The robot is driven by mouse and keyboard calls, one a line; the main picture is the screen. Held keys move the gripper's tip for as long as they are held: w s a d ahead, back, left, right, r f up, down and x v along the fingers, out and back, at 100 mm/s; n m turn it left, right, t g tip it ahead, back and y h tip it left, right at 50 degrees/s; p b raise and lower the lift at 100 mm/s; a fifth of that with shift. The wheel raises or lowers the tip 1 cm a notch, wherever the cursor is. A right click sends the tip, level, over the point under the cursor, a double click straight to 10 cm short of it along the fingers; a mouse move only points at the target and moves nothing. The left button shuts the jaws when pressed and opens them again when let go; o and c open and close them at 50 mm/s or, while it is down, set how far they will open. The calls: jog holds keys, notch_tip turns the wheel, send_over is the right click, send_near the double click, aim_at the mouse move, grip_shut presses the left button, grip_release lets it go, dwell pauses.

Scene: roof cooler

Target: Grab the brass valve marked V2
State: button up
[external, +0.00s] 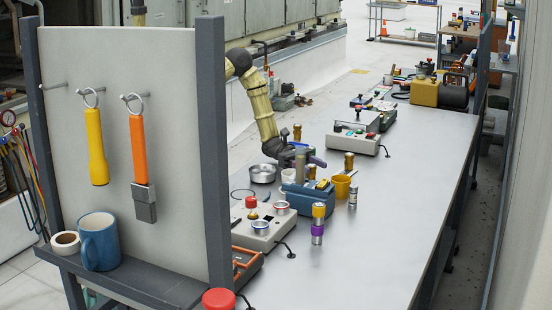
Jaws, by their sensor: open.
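Several small brass-coloured cylinders stand on the long grey bench (400,200). One brass piece (297,132) is just beyond my gripper, another brass piece (349,162) stands to its right, and a small one (312,171) shows just below it. I cannot read a V2 mark on any of them. My gripper (308,159) is low over the bench, above a blue box (305,198), with its jaws open. The fingers are small and dark here, and I cannot tell whether anything lies between them. A grey cylinder (300,167) stands very close to it.
The bench's right side is clear.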

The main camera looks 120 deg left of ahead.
aim_at(311, 165)
jog(key=c, duration=1.1)
jog(key=shift+r, duration=0.1)
notch_tip(311, 165, up, 10)
jog(key=shift+f, duration=0.1)
